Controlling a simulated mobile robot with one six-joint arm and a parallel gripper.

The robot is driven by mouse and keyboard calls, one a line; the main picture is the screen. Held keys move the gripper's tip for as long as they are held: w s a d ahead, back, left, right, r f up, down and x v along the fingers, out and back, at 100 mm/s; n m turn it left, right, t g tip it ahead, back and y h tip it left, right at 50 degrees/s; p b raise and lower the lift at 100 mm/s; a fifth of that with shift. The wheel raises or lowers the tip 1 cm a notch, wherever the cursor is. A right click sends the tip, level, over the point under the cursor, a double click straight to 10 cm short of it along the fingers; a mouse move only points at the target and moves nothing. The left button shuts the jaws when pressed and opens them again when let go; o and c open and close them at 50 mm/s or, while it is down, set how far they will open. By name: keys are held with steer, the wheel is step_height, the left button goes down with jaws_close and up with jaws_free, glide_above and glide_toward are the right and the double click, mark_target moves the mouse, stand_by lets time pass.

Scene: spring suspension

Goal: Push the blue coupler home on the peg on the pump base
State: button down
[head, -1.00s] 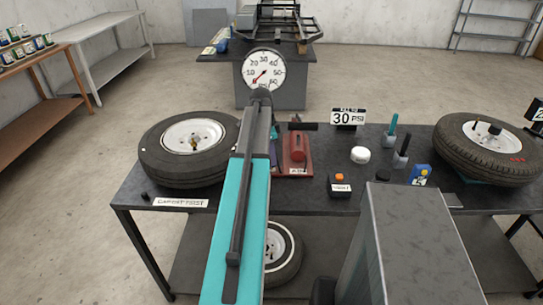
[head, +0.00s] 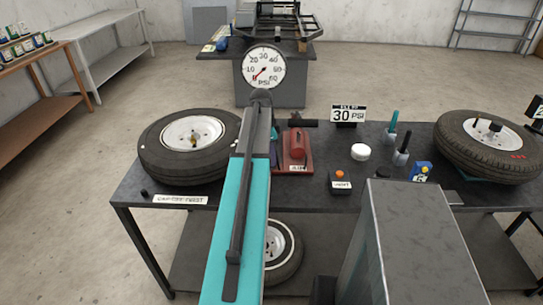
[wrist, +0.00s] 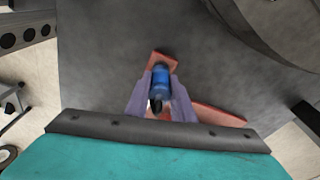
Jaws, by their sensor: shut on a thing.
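The blue coupler (wrist: 160,82) sits between the two pale fingers of my gripper (wrist: 158,98) in the wrist view. My gripper is shut on it. The red pump base (wrist: 164,59) shows beyond the coupler and again to the lower right of the fingers. In the head view the red pump (head: 298,146) stands on its base (head: 299,168) on the bench, just right of my arm.
The dark bench (head: 250,190) holds a left wheel (head: 163,155), a right wheel (head: 490,165), a white round cap (head: 360,152), and a small box with an orange button (head: 341,187). A dial gauge (head: 264,65) and a 30 PSI sign (head: 348,115) stand behind.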

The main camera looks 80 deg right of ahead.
steer(key=shift+f, duration=0.25)
steer(key=c, duration=1.5)
jaws_free()
steer(key=shift+o, duration=0.2)
steer(key=shift+r+p, duration=2.05)
steer(key=shift+r, duration=1.45)
